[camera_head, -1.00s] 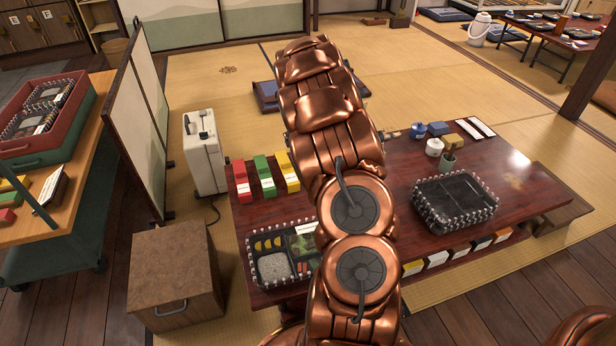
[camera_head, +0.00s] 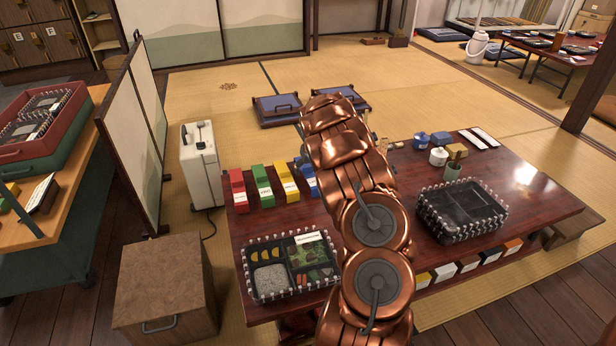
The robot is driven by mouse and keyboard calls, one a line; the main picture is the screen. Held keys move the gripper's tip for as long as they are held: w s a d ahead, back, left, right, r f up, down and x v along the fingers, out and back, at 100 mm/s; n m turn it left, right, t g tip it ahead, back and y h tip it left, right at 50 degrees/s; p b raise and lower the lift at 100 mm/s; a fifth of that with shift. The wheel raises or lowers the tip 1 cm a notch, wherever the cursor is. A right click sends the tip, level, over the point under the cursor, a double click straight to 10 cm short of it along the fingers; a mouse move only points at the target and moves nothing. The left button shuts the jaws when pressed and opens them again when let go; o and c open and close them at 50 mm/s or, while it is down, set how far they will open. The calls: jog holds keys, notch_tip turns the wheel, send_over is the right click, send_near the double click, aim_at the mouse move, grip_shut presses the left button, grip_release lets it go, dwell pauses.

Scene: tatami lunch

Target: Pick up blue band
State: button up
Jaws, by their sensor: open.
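The blue band (camera_head: 308,180) stands at the back of the low dark-red table (camera_head: 405,240), at the right end of a row of coloured bands. It shows only in part, because my copper arm covers the area just right of it. Left of it are a yellow band (camera_head: 285,181), a green band (camera_head: 262,186) and a red band (camera_head: 236,190), each with a white label. My arm rises across the middle of the table and bends away from the camera. My gripper is hidden behind the arm links, so its place relative to the blue band cannot be seen.
A filled bento box (camera_head: 290,292) is at the table's front left. Stacked black boxes (camera_head: 462,211) stand at the right. A white pot (camera_head: 438,157), a green cup (camera_head: 452,171) and a blue container (camera_head: 421,140) are at the back. A brown cabinet (camera_head: 165,275) stands left of the table.

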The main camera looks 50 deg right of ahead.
jog(key=shift+x, duration=0.9)
jog(key=shift+c, duration=0.4)
jog(key=c, duration=0.8)
